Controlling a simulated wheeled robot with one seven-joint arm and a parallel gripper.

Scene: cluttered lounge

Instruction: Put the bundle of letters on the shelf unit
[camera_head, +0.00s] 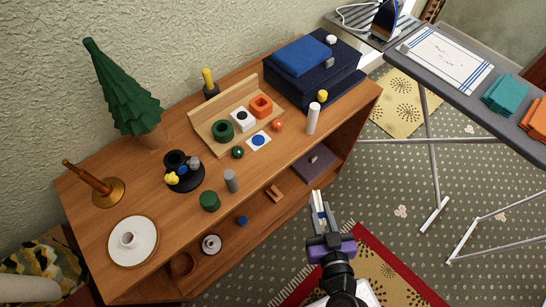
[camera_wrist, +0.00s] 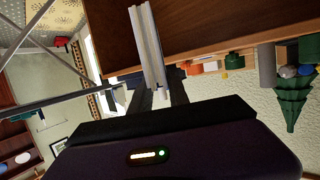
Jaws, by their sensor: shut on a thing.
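The bundle of letters (camera_head: 318,206) is a thin pale stack, seen edge-on between the fingers of my gripper (camera_head: 320,222). My gripper is shut on it, in front of the shelf unit over the carpet. In the wrist view the bundle (camera_wrist: 148,45) stands out beyond the fingers as a pale, layered strip, with the shelf unit's wood behind it. The wooden shelf unit (camera_head: 95,192) has a crowded top and an open front with a lower shelf. I cannot tell the exact gap between bundle and shelf unit.
On the top are a green tree (camera_head: 122,88), a white plate (camera_head: 120,252), dark blue boxes (camera_head: 340,87) and a white cylinder (camera_head: 313,118). The lower shelf holds a purple item (camera_head: 315,160) and a white ring (camera_head: 211,244). An ironing board (camera_head: 455,85) stands at right.

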